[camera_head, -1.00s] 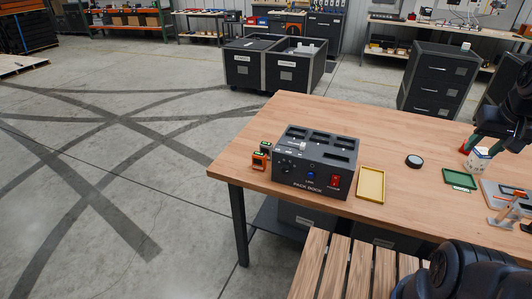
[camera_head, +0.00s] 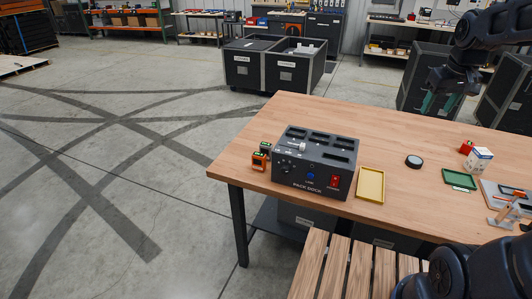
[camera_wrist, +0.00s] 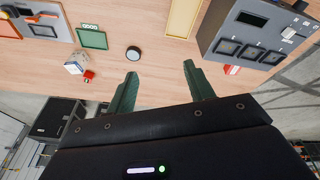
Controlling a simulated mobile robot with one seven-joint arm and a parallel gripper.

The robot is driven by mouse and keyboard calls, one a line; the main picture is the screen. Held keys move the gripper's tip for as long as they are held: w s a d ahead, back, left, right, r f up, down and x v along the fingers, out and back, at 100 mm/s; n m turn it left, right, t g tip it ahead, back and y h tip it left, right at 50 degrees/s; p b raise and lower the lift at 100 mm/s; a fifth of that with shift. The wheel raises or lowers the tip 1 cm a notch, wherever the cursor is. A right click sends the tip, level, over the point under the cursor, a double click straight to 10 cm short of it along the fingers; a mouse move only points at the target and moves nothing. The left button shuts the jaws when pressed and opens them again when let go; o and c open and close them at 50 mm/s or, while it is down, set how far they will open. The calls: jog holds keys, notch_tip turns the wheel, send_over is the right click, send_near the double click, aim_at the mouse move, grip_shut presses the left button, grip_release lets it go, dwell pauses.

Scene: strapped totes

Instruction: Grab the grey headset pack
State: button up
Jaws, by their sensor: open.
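The dark pack dock (camera_head: 313,165) stands on the wooden table, with several slots on its top. A small light-grey piece (camera_head: 297,146) sits on the dock's top left; I cannot tell whether it is the grey headset pack or a dock part. It also shows in the wrist view (camera_wrist: 300,6) at the upper right. No other thing is clearly a grey headset pack. My gripper (camera_head: 439,103) is raised over the table's far side, right of the dock. In the wrist view its green fingers (camera_wrist: 160,70) are apart with nothing between them.
A red piece (camera_wrist: 232,70) sits at the dock's rear.

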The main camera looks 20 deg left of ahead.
jog(key=w+a+f+n+g, duration=0.1)
jog(key=w+a+n, duration=0.1)
jog(key=w+a, duration=0.3)
jog(key=w+a+f+n, duration=0.1)
jog(key=w+a+n, duration=0.15)
jog(key=a, duration=0.55)
jog(key=n+g+h, duration=0.2)
jog(key=n, duration=0.7)
send_over(266, 144)
jog(key=f, duration=2.1)
jog(key=shift+s, duration=0.3)
jog(key=shift+f, duration=0.25)
jog(key=f, duration=0.5)
jog(key=shift+d+f, duration=0.15)
jog(key=shift+d, duration=0.1)
jog(key=shift+w+a+f, duration=0.1)
jog(key=shift+f, duration=1.2)
jog(key=shift+w+f, duration=0.1)
jog(key=shift+f, duration=1.2)
grip_shut()
